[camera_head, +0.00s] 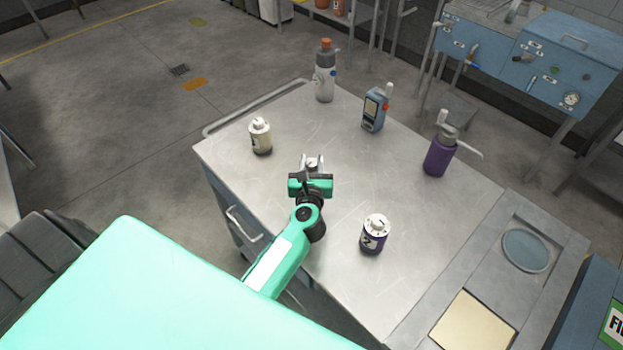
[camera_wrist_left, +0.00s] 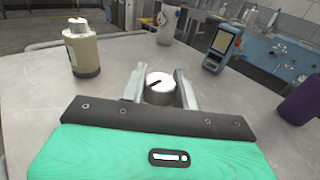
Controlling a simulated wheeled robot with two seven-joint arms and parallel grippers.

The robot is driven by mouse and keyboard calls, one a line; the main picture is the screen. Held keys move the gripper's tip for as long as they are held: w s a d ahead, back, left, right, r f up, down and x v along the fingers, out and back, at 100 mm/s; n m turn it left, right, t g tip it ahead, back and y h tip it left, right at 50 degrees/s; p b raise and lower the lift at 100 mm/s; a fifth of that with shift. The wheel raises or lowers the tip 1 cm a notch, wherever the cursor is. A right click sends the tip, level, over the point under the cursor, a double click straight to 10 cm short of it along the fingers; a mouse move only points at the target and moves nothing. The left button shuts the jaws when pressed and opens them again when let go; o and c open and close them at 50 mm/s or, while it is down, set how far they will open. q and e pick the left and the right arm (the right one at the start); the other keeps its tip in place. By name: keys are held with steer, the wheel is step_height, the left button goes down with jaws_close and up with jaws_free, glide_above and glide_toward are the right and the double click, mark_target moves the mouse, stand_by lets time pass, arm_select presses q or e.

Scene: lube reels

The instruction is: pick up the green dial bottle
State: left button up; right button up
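A round pale-grey dial cap with a dark pointer (camera_wrist_left: 160,88) sits between the two fingers of my left gripper (camera_wrist_left: 159,88) in the left wrist view. The fingers flank the cap closely; I cannot tell whether they press on it. My right gripper is not in view.
On the metal table (camera_head: 330,125) stand a cream dial bottle (camera_head: 261,138), a dark purple dial bottle (camera_head: 374,236), a grey bottle with an orange cap (camera_head: 325,75), a blue handheld meter (camera_head: 374,110) and a purple pump bottle (camera_head: 438,157). The near-right corner holds a beige pad (camera_head: 473,322).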

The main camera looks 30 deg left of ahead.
arm_select(q)
jaws_close()
steer(key=shift+r, duration=0.1)
